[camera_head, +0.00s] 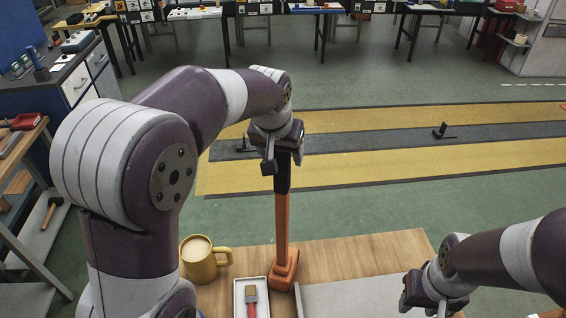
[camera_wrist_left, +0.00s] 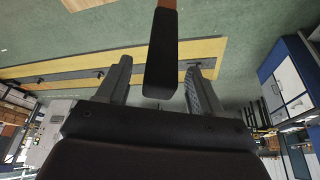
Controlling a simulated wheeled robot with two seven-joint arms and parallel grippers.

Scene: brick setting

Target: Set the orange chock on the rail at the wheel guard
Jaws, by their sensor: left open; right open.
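The orange chock (camera_head: 285,272) stands upright on the wooden table; a tall orange post rises from its base to a black grip. My left gripper (camera_head: 283,158) is at the top of that black grip, open. In the left wrist view the black grip (camera_wrist_left: 161,55) lies between the two spread fingers, with a gap on each side. The dark rail strip (camera_head: 370,140) runs across the floor between yellow bands. A small black bracket (camera_head: 443,131), perhaps the wheel guard, stands on it; another (camera_head: 245,145) is partly hidden by my arm. My right gripper (camera_head: 428,292) is open and empty.
A yellow mug (camera_head: 199,262) of brown drink stands left of the chock. A white tray (camera_head: 238,294) with a red-handled brush (camera_head: 251,300) lies at the chock's left. A grey panel (camera_head: 350,298) lies to its right.

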